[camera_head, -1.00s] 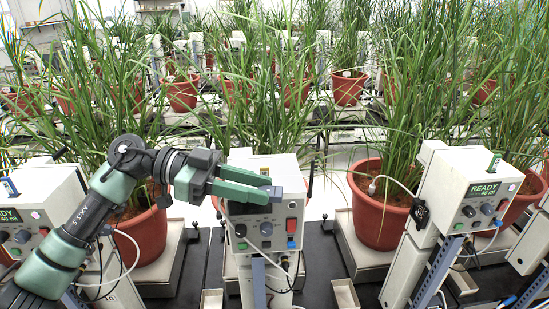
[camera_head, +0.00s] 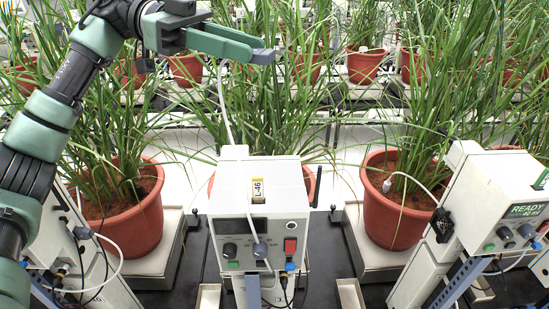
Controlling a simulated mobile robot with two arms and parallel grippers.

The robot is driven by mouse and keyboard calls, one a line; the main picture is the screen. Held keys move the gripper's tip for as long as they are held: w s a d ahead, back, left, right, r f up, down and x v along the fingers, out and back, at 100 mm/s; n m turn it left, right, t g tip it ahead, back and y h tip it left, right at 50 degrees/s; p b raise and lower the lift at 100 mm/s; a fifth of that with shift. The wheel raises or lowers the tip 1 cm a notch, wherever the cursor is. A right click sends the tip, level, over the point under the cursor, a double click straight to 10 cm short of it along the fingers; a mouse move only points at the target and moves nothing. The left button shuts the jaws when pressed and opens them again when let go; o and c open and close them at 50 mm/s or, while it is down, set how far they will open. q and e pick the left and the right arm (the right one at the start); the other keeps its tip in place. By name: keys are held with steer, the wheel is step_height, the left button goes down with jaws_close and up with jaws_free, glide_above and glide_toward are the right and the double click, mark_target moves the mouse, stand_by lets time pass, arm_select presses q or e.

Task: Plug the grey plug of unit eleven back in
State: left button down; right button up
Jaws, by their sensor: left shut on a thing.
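My left gripper (camera_head: 264,57) is raised at the upper middle, above and behind the middle unit (camera_head: 258,195). Its fingers are shut on what looks like the grey plug, a small grey piece hardly distinct from the fingertips. A white cable (camera_head: 224,100) runs from under the fingers down to the top of this unit. The middle unit has a yellow label, hard to read, a dark display (camera_head: 246,225), knobs and a red switch (camera_head: 290,246). I cannot make out which unit is eleven, nor an empty socket. My right gripper is not in view.
Potted plants with red pots (camera_head: 395,215) stand left, right and behind, their leaves close around my gripper. The right unit (camera_head: 497,190) has a lit READY display and a black plug (camera_head: 442,225) on its side. Another unit's cables hang at lower left.

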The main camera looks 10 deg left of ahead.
arm_select(q)
steer(key=p, duration=0.3)
glide_above(247, 167)
step_height(247, 167, down, 15)
steer(key=shift+f, duration=0.15)
step_height(247, 167, down, 4)
steer(key=shift+r+p, duration=0.1)
steer(key=shift+p, duration=0.9)
steer(key=shift+f, duration=0.25)
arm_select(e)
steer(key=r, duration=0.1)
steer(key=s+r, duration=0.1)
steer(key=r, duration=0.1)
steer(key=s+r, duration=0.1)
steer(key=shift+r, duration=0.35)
arm_select(q)
steer(key=shift+f, duration=0.1)
steer(key=shift+f, duration=0.1)
steer(key=c, duration=1.1)
jaws_free()
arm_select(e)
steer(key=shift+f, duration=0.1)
